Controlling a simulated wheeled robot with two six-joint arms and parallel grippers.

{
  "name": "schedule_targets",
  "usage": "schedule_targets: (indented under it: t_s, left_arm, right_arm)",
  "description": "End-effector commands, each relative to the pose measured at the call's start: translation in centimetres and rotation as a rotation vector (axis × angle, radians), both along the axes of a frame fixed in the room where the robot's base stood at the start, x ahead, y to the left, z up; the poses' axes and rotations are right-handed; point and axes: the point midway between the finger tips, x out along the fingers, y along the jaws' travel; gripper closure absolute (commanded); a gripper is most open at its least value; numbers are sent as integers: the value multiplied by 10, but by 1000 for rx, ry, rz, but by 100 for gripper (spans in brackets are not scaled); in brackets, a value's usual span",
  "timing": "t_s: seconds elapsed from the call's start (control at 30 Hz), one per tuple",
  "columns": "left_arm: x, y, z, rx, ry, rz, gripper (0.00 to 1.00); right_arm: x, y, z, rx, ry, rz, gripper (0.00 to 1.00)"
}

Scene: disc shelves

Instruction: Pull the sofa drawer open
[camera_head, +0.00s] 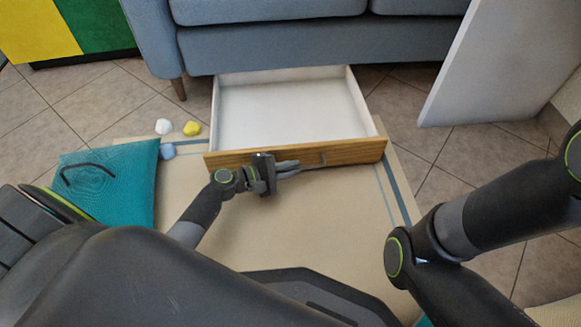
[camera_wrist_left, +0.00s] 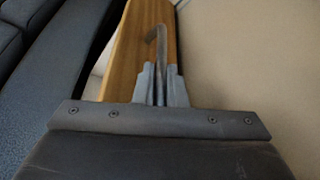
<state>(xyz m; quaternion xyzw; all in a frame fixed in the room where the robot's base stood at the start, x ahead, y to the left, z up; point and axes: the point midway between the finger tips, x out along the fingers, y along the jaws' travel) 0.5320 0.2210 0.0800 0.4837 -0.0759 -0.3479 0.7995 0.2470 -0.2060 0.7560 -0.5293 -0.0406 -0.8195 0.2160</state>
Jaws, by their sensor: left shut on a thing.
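The sofa drawer (camera_head: 290,112) is pulled out from under the blue-grey sofa (camera_head: 270,45). It has a white, empty inside and a wooden front (camera_head: 355,150). My left gripper (camera_head: 296,168) is at the drawer front and is shut on the metal handle. The handle (camera_wrist_left: 157,45) shows in the left wrist view, running between the fingers of the left gripper (camera_wrist_left: 161,85) along the wooden front. My right arm comes in from the right in the head view; its gripper is not in view.
A teal cushion (camera_head: 120,190) with a dark curved thing (camera_head: 88,172) on it lies at left. Small white (camera_head: 163,126), yellow (camera_head: 192,128) and blue (camera_head: 168,151) lumps lie near it. A white panel (camera_head: 490,70) stands at right. A beige mat (camera_head: 270,235) lies below the drawer.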

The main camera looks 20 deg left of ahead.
Motion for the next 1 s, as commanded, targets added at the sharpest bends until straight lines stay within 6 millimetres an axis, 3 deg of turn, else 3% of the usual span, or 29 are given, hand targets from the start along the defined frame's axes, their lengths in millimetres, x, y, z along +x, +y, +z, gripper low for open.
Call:
schedule_targets:
  t_s: [0.13, 0.17, 0.3, 0.77, 1.0]
  left_arm:
    - [0, 1, -1, 2, 2, 1, 100]
    - [0, 1, -1, 2, 2, 1, 87]
    - [0, 1, -1, 1, 1, 1, 68]
    - [-2, 2, 1, 1, 1, 0, 67]
    - [-28, 24, 11, 3, 5, 2, 67]
  right_arm:
    - [0, 0, 0, 0, 0, 0, 64]
    - [0, 0, 0, 0, 0, 0, 64]
    - [0, 0, 0, 0, 0, 0, 64]
    - [0, 0, 2, 0, 0, 1, 64]
    - [0, 0, 19, 0, 0, -1, 64]
